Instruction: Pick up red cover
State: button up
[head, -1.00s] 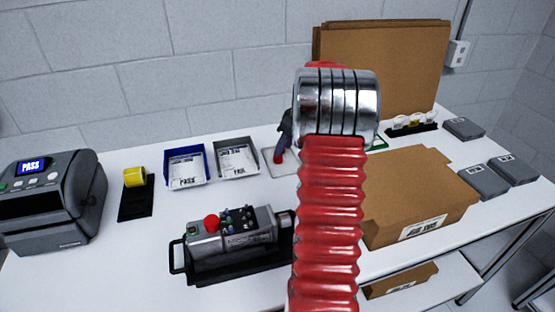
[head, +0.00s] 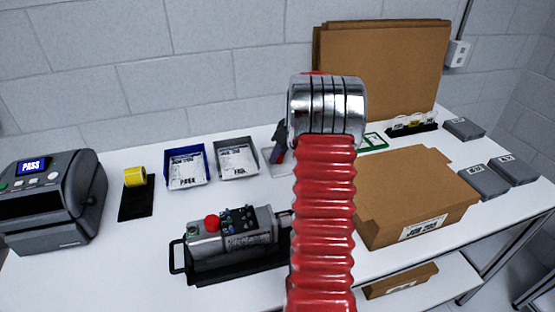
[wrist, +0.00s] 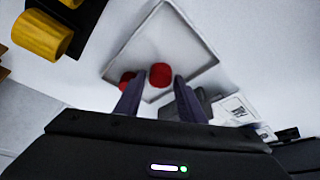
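Two round red pieces lie in a shallow pale tray (wrist: 178,42) in the wrist view. One red cover (wrist: 160,75) is in the gap just beyond my gripper's fingertips; the other red piece (wrist: 126,79) is beside the left finger and partly covered by it. I cannot tell which one is the task's cover. My gripper (wrist: 157,87) is open, with two dark fingers apart and nothing seen held. In the head view a dark finger shows over the tray (head: 270,168), and my red arm hides much of that spot.
A blue bin (head: 207,168) and a grey bin (head: 236,160) stand left of the tray. A servo device (head: 230,236) with a red button sits in front. A cardboard box (head: 415,190) is at the right. A yellow roll (wrist: 42,36) shows in the wrist view.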

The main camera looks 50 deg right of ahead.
jog(key=c, duration=0.8)
notch_tip(320, 180, up, 10)
dwell(0.7)
dwell(0.4)
